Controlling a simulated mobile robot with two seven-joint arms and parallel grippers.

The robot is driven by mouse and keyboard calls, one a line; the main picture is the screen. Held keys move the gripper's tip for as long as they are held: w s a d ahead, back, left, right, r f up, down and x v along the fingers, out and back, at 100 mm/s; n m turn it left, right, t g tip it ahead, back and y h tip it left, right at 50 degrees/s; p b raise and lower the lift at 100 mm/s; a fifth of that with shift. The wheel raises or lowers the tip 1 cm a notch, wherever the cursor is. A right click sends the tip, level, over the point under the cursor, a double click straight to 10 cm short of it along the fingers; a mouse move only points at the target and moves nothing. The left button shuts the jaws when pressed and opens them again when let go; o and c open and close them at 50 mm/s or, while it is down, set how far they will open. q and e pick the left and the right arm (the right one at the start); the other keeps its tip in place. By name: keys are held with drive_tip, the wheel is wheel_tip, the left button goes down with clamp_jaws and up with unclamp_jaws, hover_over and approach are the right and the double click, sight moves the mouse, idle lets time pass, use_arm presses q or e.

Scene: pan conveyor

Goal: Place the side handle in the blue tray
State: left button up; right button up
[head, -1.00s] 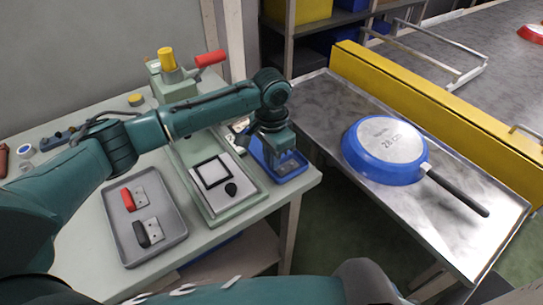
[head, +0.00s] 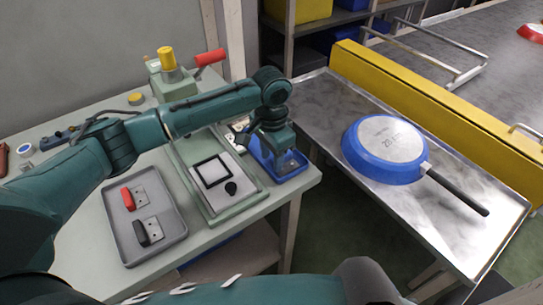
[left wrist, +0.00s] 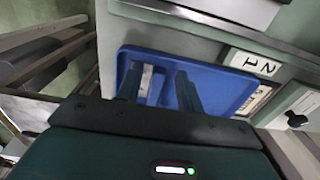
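The blue tray (head: 296,172) sits on the right part of the pale green table. My left gripper (head: 280,152) is over it, pointing down. In the left wrist view the two fingers (left wrist: 160,78) stand apart above the blue tray (left wrist: 222,88). A pale metal piece (left wrist: 149,82), apparently the bracket of a side handle, shows in the tray beside one finger. Its grip part is not clear. A red side handle (head: 127,199) and a black side handle (head: 153,231), each with a metal bracket, lie in the grey tray. My right gripper is not in view.
The grey tray (head: 176,209) lies left of a green fixture with a red lever (head: 210,58) and yellow knob (head: 166,58). An upturned blue pan (head: 385,150) lies on the metal table at right, before a yellow rail (head: 440,105).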

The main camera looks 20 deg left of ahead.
sight(272, 161)
use_arm(q)
wheel_tip(272, 161, up, 12)
idle(0.4)
drive_tip(key=shift+f, duration=0.15)
